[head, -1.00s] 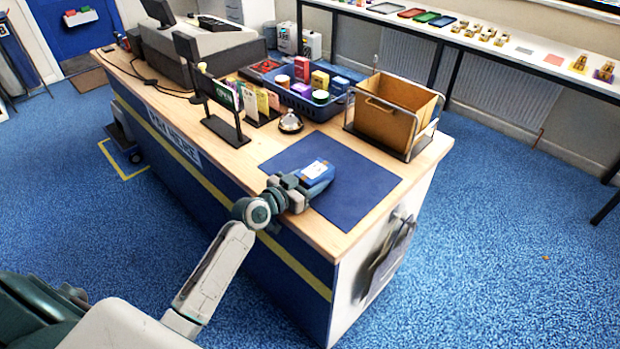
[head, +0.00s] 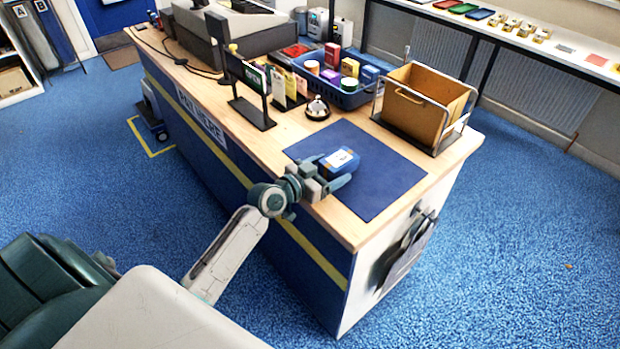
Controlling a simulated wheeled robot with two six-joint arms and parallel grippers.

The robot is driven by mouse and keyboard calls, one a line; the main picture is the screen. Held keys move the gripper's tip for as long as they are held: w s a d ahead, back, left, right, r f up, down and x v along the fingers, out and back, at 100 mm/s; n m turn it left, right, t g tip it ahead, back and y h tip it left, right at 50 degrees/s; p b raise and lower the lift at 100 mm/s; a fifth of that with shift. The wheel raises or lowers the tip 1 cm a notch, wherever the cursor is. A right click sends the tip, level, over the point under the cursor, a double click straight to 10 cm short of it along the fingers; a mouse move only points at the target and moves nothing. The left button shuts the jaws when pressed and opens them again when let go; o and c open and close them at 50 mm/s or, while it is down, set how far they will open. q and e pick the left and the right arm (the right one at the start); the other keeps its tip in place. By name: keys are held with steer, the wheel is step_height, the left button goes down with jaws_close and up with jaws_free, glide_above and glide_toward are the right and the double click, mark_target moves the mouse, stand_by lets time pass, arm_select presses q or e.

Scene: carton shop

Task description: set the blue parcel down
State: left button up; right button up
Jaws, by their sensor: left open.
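The blue parcel (head: 337,163), with a white label on top, rests on the dark blue mat (head: 385,185) on the counter, near the mat's left part. My left gripper (head: 335,178) is at the parcel's near left side, by the counter's edge. Its jaws are open, and one finger shows in front of the parcel. Whether a finger still touches the parcel I cannot tell. My right gripper is out of view.
A brown carton in a wire rack (head: 425,105) stands behind the mat. A bell (head: 317,108), a blue basket (head: 335,90) of small boxes and a card stand (head: 250,100) are further back. The mat's right part is bare.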

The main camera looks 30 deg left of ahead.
arm_select(q)
steer(key=v, duration=0.9)
steer(key=shift+s+b, duration=0.25)
steer(key=shift+b, duration=0.1)
steer(key=shift+s+a+r, duration=0.1)
steer(key=shift+s+a, duration=0.05)
steer(key=shift+s, duration=0.25)
